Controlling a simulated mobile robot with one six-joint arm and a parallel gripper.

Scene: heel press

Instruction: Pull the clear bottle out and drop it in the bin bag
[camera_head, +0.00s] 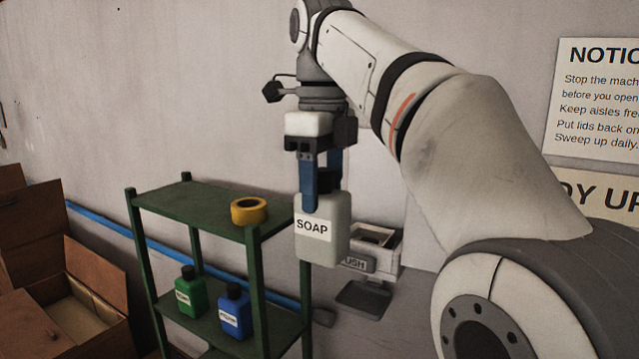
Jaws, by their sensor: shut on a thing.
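My gripper (319,192), with blue fingers, is shut on a pale off-white jug (336,248) labelled SOAP. It grips the jug near its top. The jug hangs upright, just right of the green shelf and in front of the wall. A dark part beside the fingers looks like the jug's cap, mostly hidden. I see no see-through bottle and no bin bag in this view.
A green metal shelf (190,205) bears a yellow tape roll (236,213) on top. A green bottle (190,296) and a blue bottle (235,316) stand below. A unit marked PUSH (388,262) is partly behind the jug. Open cardboard boxes (95,290) fill the left.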

